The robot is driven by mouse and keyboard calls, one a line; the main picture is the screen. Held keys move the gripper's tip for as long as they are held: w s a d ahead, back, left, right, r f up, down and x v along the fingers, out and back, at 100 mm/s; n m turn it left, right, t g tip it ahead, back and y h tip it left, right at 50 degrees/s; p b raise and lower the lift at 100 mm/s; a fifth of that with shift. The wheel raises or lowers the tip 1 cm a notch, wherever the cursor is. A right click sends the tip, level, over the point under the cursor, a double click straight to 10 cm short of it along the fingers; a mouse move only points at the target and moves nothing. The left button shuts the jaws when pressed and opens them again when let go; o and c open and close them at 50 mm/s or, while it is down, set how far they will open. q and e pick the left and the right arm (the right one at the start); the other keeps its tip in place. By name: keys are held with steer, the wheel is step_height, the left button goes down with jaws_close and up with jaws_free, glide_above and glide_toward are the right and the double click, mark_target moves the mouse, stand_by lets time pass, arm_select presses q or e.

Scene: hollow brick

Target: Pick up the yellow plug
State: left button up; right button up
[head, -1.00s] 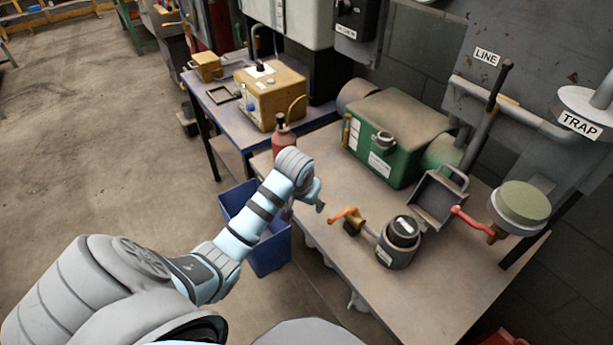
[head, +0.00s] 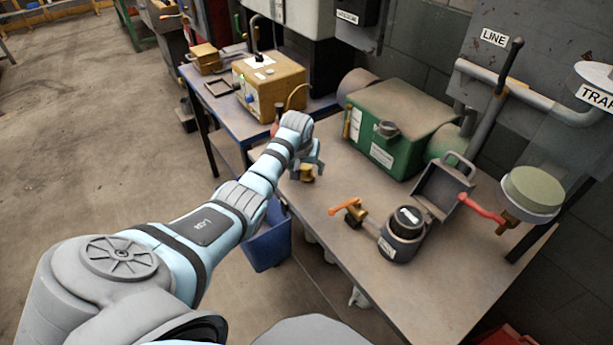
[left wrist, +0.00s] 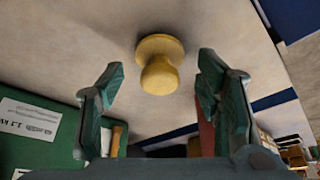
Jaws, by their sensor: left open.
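The yellow plug (left wrist: 160,68) stands on the tabletop, with a wide round flange and a narrower knob. In the left wrist view it appears between and beyond the two fingertips, with clear gaps on both sides. In the head view the plug (head: 307,174) shows just below my left gripper (head: 308,165), near the table's left end. My left gripper (left wrist: 157,78) is open and empty. Whether the fingertips reach down beside the plug cannot be told. My right gripper is not in view.
On the table (head: 440,310), a green machine (head: 400,130) stands behind the gripper. An orange-handled valve (head: 352,210), a dark round canister (head: 402,235) and a metal scoop (head: 443,190) are to the right. A blue bin (head: 268,245) stands below the table edge.

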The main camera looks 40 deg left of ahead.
arm_select(q)
steer(key=shift+w+a+f, duration=0.1)
steer(key=shift+f, duration=0.25)
steer(key=c, duration=1.1)
